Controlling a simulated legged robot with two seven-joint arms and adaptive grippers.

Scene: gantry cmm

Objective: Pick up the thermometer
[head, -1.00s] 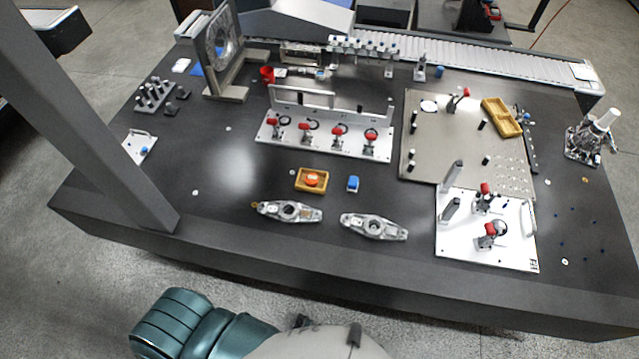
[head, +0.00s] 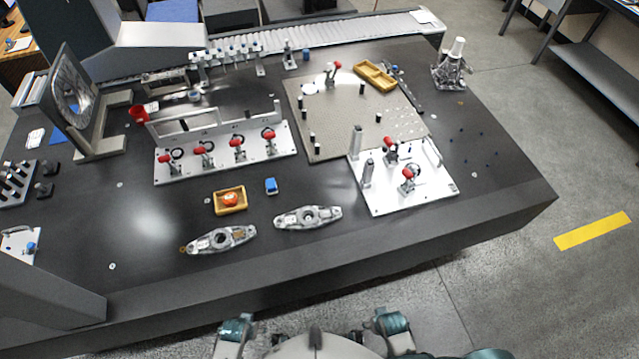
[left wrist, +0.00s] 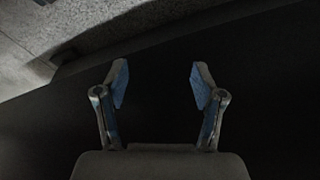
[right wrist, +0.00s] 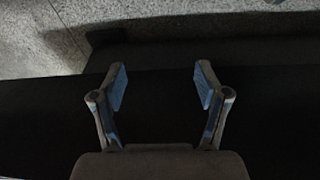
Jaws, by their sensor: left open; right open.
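I cannot single out a thermometer for certain in the head view. Small items near the table's front middle are a blue block (head: 271,186) and a yellow tray (head: 241,207) holding a round orange-red object (head: 232,199). My left gripper (left wrist: 160,85) is open and empty in the left wrist view, over a dark surface. My right gripper (right wrist: 160,87) is open and empty in the right wrist view, also over a dark surface. No gripper fingers show in the head view; neither gripper touches any item.
The dark table (head: 150,265) holds two metal castings (head: 311,215), a white clamp plate (head: 240,157), a grey fixture plate (head: 340,135) and a smaller white plate (head: 385,195). A yellow double tray (head: 376,75) lies farther back. A grey beam (head: 45,305) blocks the lower left.

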